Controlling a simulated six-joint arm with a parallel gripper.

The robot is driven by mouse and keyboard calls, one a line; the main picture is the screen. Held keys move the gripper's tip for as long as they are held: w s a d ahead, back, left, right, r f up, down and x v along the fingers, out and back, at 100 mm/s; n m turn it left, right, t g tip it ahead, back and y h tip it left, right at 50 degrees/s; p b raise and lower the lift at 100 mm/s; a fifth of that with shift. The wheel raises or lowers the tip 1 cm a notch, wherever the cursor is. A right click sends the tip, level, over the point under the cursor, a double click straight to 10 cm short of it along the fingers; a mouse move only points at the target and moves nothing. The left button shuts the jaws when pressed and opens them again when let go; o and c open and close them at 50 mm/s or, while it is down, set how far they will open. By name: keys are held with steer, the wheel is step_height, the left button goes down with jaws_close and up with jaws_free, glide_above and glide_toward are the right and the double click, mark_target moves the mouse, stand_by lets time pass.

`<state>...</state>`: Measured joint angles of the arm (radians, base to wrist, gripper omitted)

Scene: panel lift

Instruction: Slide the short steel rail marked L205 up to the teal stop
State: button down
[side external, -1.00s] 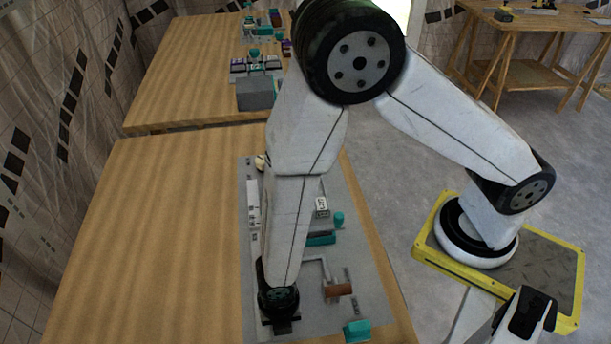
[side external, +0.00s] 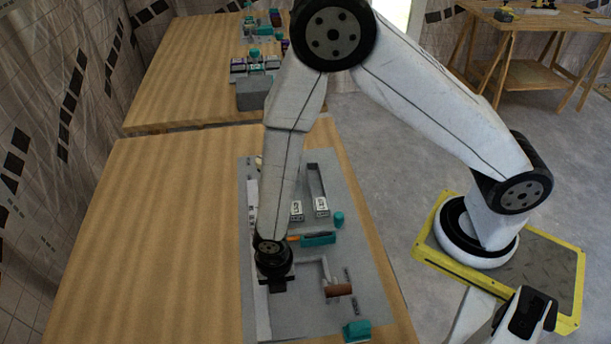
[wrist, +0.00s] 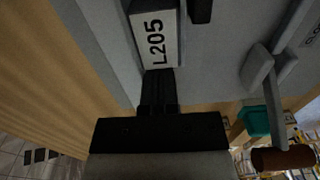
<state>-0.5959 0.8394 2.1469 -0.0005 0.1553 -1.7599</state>
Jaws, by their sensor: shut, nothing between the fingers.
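The rail marked L205 (wrist: 155,40) is at the top of the wrist view, its pale end label in front of my fingertips. In the side view I cannot make it out; my arm hides part of that area. My gripper (wrist: 157,82) is shut and empty, with its dark fingertips close to the label end; I cannot tell if they touch. It points down over the grey mat in the side view (side external: 278,288). Teal parts on the mat are a block with an orange strip (side external: 318,239), a round knob (side external: 339,219) and a block at the near edge (side external: 357,330). I cannot tell which is the stop.
A clamp with a brown handle (side external: 338,290) stands right of my gripper. Two labelled rails (side external: 322,207) lie farther back. A long pale strip (side external: 262,318) runs along the mat's left side. The wooden table left of the grey mat (side external: 375,285) is clear.

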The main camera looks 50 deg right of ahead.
step_height(320, 180, up, 10)
stand_by(1.1)
steer(key=d+r+m+t, duration=0.1)
steer(key=d+r+m, duration=0.3)
steer(key=d+m, duration=0.5)
steer(key=d+r+m+t, duration=0.1)
steer(key=d+r+m, duration=0.4)
steer(key=d+m, duration=0.5)
steer(key=shift+w+r+m+t, duration=0.2)
steer(key=shift+m+t, duration=0.1)
steer(key=shift+m, duration=3.7)
